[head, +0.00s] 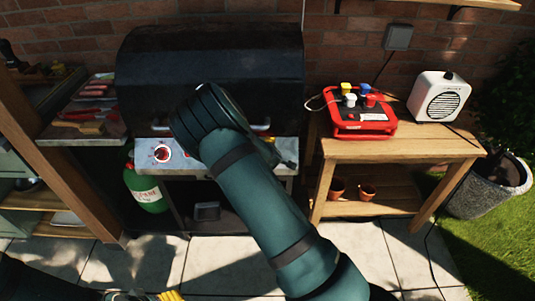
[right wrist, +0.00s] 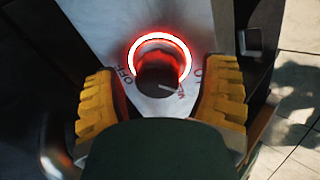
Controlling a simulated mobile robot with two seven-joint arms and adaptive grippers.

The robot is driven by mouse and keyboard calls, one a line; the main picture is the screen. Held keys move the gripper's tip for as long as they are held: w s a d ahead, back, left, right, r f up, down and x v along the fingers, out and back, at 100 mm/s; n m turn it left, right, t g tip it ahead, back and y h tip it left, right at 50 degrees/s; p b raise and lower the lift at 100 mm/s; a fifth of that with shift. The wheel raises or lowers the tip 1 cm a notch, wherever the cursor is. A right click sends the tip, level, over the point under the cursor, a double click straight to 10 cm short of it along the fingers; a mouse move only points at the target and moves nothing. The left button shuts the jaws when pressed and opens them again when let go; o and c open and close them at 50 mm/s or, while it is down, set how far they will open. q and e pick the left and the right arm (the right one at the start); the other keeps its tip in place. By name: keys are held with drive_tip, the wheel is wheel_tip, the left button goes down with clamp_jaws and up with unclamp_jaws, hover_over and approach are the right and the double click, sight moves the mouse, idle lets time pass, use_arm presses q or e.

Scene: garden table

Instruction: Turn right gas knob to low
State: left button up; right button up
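The black gas grill (head: 210,75) stands against the brick wall with its lid down. Its left knob (head: 162,154) shows on the steel front panel with a red ring. My right arm covers the right part of the panel in the head view. In the right wrist view a dark knob (right wrist: 158,82) sits inside a glowing red ring, with OFF marked at its left and a pale pointer line towards the lower right. My right gripper (right wrist: 162,72) is open, with one yellow pad on each side of the knob and gaps visible. My left gripper (head: 170,295) shows only as yellow bits at the bottom edge.
A green gas bottle (head: 147,188) stands below the grill at left. A wooden table (head: 420,149) at right holds a red box (head: 352,123) with coloured knobs and a white speaker-like box (head: 438,97). A side shelf (head: 83,133) with tools adjoins the grill's left.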

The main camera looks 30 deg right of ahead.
drive_tip(key=shift+d, duration=0.1)
drive_tip(key=v, duration=1.2)
drive_tip(key=s+a+f+m+g+y, duration=0.25)
drive_tip(key=s+a+f, duration=0.2)
drive_tip(key=f, duration=0.35)
drive_tip(key=s+a+f+m+g+y, duration=0.1)
drive_tip(key=s+a+f+m+g, duration=0.2)
drive_tip(key=s+f, duration=0.35)
drive_tip(key=s+a+m+y, duration=0.2)
drive_tip(key=s+a, duration=0.2)
drive_tip(key=a, duration=0.3)
drive_tip(key=s+a+f+m+g+y, duration=0.1)
drive_tip(key=s+a+m+y, duration=0.2)
drive_tip(key=a, duration=0.5)
drive_tip(key=shift+s+a+f+y, duration=0.15)
drive_tip(key=shift+s+f+y, duration=0.15)
drive_tip(key=shift+s, duration=0.45)
